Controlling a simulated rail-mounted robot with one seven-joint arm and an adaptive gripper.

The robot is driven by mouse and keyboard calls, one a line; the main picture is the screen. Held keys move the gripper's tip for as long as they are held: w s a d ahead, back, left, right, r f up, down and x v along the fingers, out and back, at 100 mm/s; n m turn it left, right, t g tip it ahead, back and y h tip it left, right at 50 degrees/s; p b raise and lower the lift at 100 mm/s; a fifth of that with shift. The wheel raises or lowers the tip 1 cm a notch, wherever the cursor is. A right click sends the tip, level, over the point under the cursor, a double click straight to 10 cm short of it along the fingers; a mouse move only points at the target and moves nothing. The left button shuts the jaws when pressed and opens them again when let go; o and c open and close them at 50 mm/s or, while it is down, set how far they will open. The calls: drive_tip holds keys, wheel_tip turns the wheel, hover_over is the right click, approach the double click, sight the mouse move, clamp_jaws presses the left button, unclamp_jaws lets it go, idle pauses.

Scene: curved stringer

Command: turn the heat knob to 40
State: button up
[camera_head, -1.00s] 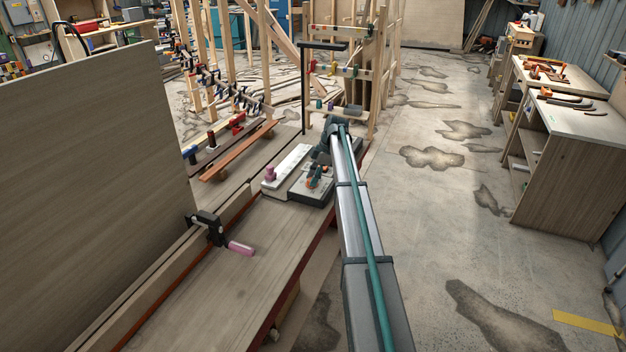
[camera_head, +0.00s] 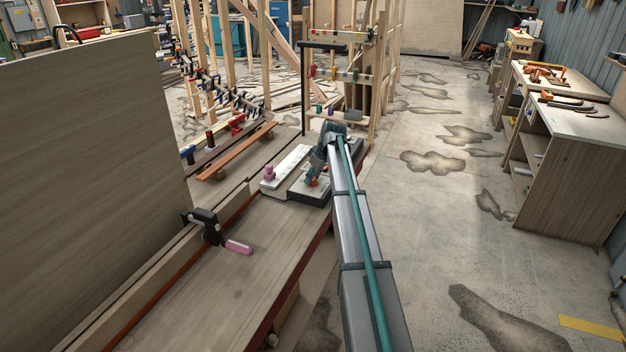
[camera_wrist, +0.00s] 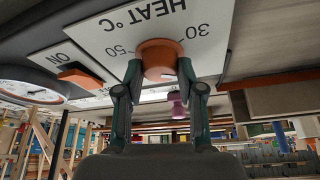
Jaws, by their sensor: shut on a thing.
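The orange heat knob (camera_wrist: 158,56) sits on a white panel (camera_wrist: 100,38) lettered HEAT °C, upside down in the wrist view. The numbers 30 and 50 show on either side of the knob. No pointer mark can be made out on it. My gripper (camera_wrist: 158,72) has its two green fingers on opposite sides of the knob, shut on it. In the head view my gripper (camera_head: 316,173) reaches down to the dark control box (camera_head: 308,193), where the knob is mostly hidden.
An orange ON switch (camera_wrist: 80,76) and a round white gauge (camera_wrist: 30,87) are beside the knob. A white block (camera_head: 289,163) with a pink knob (camera_head: 269,172) lies left of the box. A clamp with a pink handle (camera_head: 238,247) is nearer on the bench (camera_head: 215,285).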

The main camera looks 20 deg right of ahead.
drive_tip(key=m+h, duration=0.1)
drive_tip(key=m, duration=0.2)
drive_tip(key=m+h, duration=0.1)
drive_tip(key=m, duration=0.2)
drive_tip(key=shift+a+t, duration=0.2)
drive_tip(key=shift+t, duration=0.1)
drive_tip(key=m+h, duration=0.2)
drive_tip(key=m, duration=0.3)
drive_tip(key=shift+m+b, duration=0.3)
drive_tip(key=shift+g, duration=0.5)
drive_tip(key=o, duration=1.1)
drive_tip(key=shift+o, duration=0.2)
drive_tip(key=v, duration=1.2)
drive_tip(key=shift+a, duration=0.3)
